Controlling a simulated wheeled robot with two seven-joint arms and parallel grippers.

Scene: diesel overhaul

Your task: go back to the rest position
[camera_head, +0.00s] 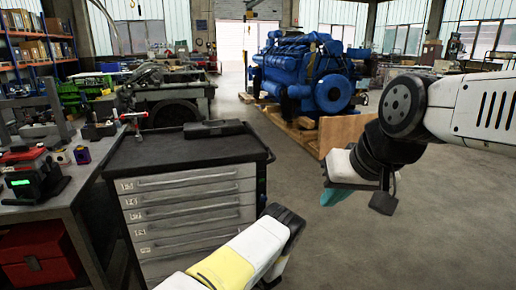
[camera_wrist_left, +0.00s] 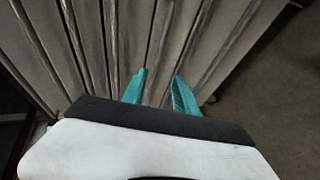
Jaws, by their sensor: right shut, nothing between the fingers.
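My right gripper (camera_head: 333,198) hangs at the end of my bent right arm, over open floor to the right of the tool cabinet. Its teal fingers are shut and hold nothing. My left arm reaches up from the bottom of the head view, and its gripper is out of sight there. In the left wrist view my left gripper (camera_wrist_left: 160,78) shows two teal fingers set apart, with nothing visible between them. They are in front of the grey drawer fronts of the cabinet; whether they touch is unclear.
The grey tool cabinet (camera_head: 190,207) with a black top stands front left, a dark flat case (camera_head: 213,128) on it. A workbench (camera_head: 88,168) with devices is at its left. A blue engine (camera_head: 310,72) sits on a wooden pallet behind. The floor at right is clear.

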